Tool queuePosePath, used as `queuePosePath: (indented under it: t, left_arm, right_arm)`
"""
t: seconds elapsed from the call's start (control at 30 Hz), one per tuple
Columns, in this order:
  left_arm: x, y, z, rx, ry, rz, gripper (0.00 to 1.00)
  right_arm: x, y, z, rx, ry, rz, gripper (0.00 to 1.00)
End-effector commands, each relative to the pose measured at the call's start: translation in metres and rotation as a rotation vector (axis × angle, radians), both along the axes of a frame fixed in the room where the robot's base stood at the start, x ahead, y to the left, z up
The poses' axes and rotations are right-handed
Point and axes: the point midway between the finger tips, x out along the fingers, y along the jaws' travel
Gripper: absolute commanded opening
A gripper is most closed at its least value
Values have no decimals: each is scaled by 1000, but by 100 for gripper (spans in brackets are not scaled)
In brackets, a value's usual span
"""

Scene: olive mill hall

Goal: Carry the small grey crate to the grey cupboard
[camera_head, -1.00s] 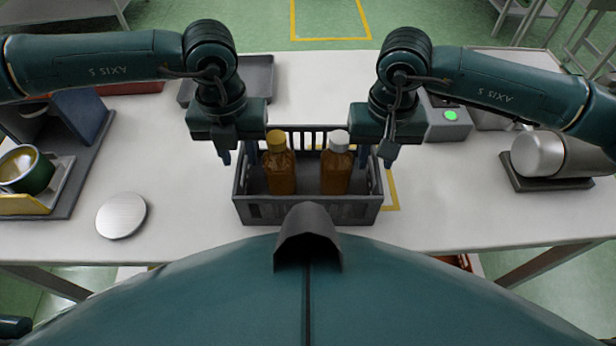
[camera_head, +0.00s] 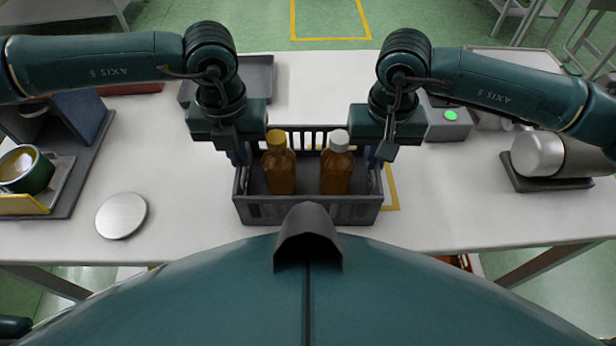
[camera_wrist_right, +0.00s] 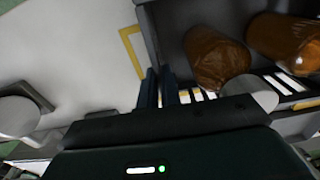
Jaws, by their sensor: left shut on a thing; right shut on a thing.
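The small grey crate (camera_head: 308,212) stands on the white table in front of me, with slatted walls. Two amber bottles stand upright in it, one with a yellow cap (camera_head: 279,170) and one with a white cap (camera_head: 336,170). My left gripper (camera_head: 240,158) is shut on the crate's left wall. My right gripper (camera_head: 374,158) is shut on its right wall. The right wrist view shows the right fingers (camera_wrist_right: 160,88) closed on the crate's wall (camera_wrist_right: 151,35), with the bottles beyond. The grey cupboard is not identifiable in these views.
The white table (camera_head: 450,205) has free room on both sides of the crate. A silver disc (camera_head: 121,216) lies to the left, near a dark tray with a green cup (camera_head: 28,170). A grey tray (camera_head: 257,78) lies behind. A grey device with a green button (camera_head: 447,120) and a metal cylinder (camera_head: 540,155) are right.

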Motion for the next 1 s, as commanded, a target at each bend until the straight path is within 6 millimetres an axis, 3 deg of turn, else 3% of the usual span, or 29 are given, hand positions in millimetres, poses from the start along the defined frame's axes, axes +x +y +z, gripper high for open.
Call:
queuePosePath:
  t: [0.37,0.8,1.0]
  left_arm:
    - [1,0,7,-2,-3,0,0]
    - [1,0,44,-2,-3,0,0]
    - [1,0,52,-2,-2,0,0]
  right_arm:
    - [1,0,7,2,-3,0,0]
    - [1,0,44,2,-2,0,0]
    - [0,0,52,1,-2,0,0]
